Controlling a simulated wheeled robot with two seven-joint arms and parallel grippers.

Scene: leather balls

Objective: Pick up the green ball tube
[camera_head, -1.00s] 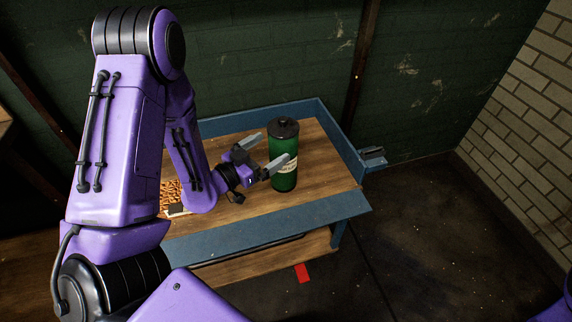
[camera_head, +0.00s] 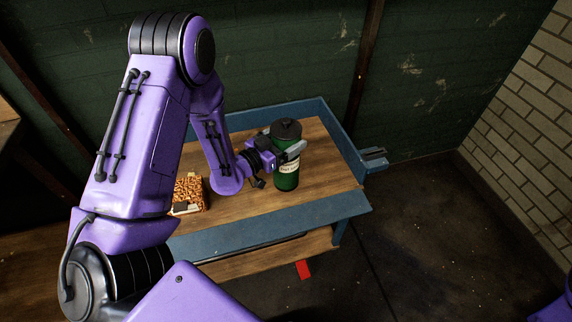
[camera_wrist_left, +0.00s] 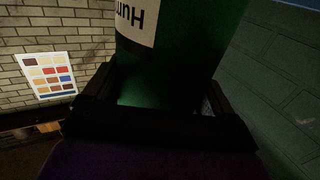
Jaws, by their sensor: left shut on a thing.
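The green ball tube (camera_head: 286,177) stands upright on the wooden top of the blue-framed workbench (camera_head: 327,178), with a black lid and a pale label. My left gripper (camera_head: 290,150) is shut on the tube, its fingers on either side of the upper body. In the left wrist view the tube (camera_wrist_left: 165,75) fills the space between the two dark fingers (camera_wrist_left: 160,100), and part of its label shows. The tube's base appears to be on or very near the bench top. My right gripper is not in view.
A brown patterned box-like thing (camera_head: 190,190) lies on the bench left of the tube. The blue rim (camera_head: 321,110) rises at the back and right. A red piece (camera_head: 303,270) lies below the bench front.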

